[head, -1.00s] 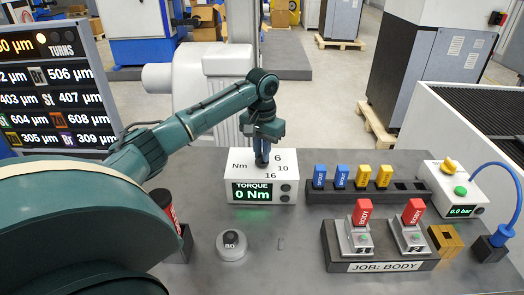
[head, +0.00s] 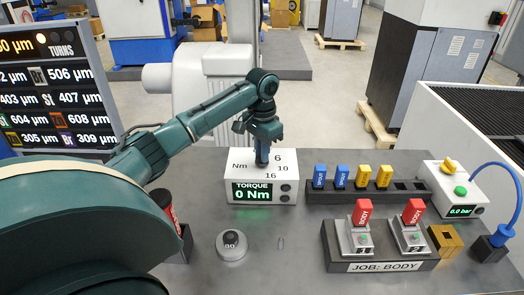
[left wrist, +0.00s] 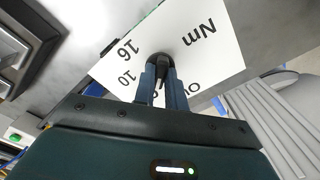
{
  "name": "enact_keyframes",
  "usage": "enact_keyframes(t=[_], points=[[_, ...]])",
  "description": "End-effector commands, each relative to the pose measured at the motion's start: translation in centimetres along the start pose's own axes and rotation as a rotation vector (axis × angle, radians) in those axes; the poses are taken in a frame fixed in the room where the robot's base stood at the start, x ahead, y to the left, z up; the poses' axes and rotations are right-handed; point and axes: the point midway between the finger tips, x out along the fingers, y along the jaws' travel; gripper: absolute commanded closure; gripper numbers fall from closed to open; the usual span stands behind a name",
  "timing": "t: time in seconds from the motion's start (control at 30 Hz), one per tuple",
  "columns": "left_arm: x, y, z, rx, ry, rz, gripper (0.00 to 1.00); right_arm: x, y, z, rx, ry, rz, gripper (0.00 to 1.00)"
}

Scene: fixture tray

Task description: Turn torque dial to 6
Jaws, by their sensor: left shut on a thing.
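The torque box (head: 240,165) is white and stands on the grey table, with 6, 10, 16 and "Nm" printed on its top. Its display (head: 252,192) reads "TORQUE 0 Nm" in green. My left gripper (head: 262,162) points down onto the box top and is shut on the dial. In the left wrist view, the dark dial knob (left wrist: 160,60) sits between the two blue fingers. The 10 and 16 show to its left and Nm to its upper right. The 6 is mostly hidden by the gripper there. My right gripper is not in view.
A rack (head: 405,200) with blue and yellow pieces stands to the right. In front of it is the "JOB: BODY" fixture (head: 392,266) with two red-tagged units. A round grey dial marked 80 (head: 231,246) sits in front of the box. A white pressure box (head: 447,175) stands far right.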

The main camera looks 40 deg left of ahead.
Motion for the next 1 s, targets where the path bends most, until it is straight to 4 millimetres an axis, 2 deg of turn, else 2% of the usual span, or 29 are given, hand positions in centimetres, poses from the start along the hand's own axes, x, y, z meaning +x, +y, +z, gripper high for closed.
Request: enact_keyframes(t=[0.1,0.13,0.37,0.6,0.73,0.87,1.0], points=[[-0.1,0.0,0.0,-0.001,0.001,-0.001,1.00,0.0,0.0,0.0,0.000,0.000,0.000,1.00],[-0.1,0.0,0.0,-0.001,0.001,-0.001,0.85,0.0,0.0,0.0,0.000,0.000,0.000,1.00],[-0.1,0.0,0.0,-0.002,0.001,-0.001,0.66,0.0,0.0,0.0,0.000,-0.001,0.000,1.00],[-0.1,0.0,0.0,-0.001,0.001,0.000,0.65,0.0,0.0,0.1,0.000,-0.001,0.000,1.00],[-0.9,0.0,-0.1,-0.002,0.002,-0.001,0.65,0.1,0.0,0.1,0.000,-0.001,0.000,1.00],[-3.0,-0.1,-0.1,-0.001,0.006,-0.001,0.65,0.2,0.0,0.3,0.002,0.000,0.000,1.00],[-6.4,0.0,-0.1,-0.001,0.008,-0.001,0.65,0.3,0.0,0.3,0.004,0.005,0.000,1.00]])
